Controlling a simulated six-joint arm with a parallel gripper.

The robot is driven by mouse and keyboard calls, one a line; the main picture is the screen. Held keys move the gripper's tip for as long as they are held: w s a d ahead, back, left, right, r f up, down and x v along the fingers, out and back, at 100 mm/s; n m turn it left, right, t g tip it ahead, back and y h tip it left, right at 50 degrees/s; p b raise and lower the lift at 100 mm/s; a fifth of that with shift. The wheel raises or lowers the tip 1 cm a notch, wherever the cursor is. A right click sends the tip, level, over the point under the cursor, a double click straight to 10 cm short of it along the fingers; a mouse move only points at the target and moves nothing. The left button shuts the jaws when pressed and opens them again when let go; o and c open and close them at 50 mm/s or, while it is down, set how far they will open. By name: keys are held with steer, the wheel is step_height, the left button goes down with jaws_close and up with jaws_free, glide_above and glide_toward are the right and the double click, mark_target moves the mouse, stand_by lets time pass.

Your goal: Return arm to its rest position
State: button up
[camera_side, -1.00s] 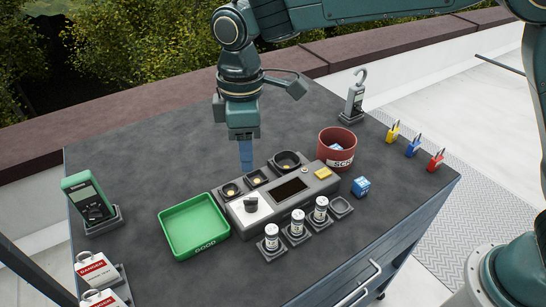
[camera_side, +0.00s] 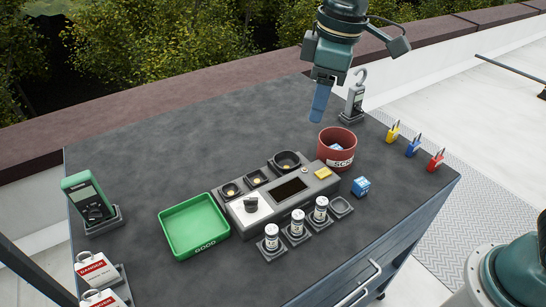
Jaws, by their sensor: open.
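My gripper (camera_side: 320,103) hangs in the air over the back right part of the dark table, above and a little behind the red bin. Its blue fingers point down and hold nothing that I can see; they overlap in this view, so the gap between them is hidden. The arm comes in from the top edge of the picture, and most of it is out of view.
Padlocks (camera_side: 413,146) line the right edge. The back left tabletop is clear.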

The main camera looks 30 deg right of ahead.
steer(key=s+d+r+m+t, duration=0.2)
steer(key=s+d+r+m, duration=0.15)
steer(key=s+d, duration=0.7)
steer(key=s+d+f+m+t, duration=0.2)
steer(key=s+d+f+m, duration=0.2)
steer(key=s, duration=0.6)
steer(key=shift+d+m+h, duration=0.4)
steer(key=shift+d+m, duration=0.25)
steer(key=shift+d, duration=0.6)
